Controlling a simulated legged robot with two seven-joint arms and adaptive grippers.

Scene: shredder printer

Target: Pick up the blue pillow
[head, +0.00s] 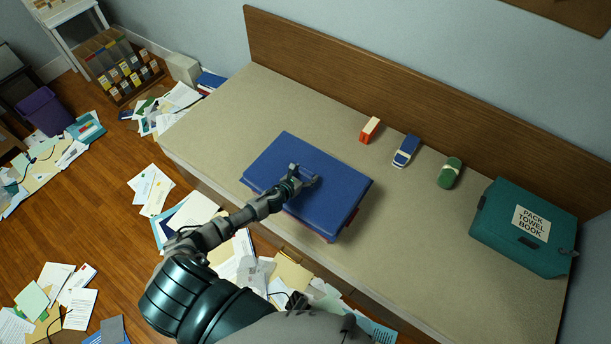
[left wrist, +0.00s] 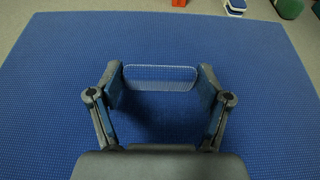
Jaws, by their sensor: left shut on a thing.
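The blue pillow (head: 285,160) looks like a flat, rectangular blue slab on the beige bench. It fills most of the left wrist view (left wrist: 50,100). My left gripper (head: 305,177) is over the middle of its top. In the left wrist view my left gripper (left wrist: 160,83) has its fingers on either side of a pale-edged rectangular raised part, and it is shut on this part of the pillow. Something reddish (head: 325,237) shows under the pillow's front edge. I cannot tell whether the pillow touches the bench. My right gripper is not in view.
Behind the pillow stand a red-and-white item (head: 370,130), a blue-and-white item (head: 406,151) and a green roll (head: 450,172). A teal case (head: 525,226) sits at the bench's right end. Papers (head: 150,190) litter the floor. The bench's left end is clear.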

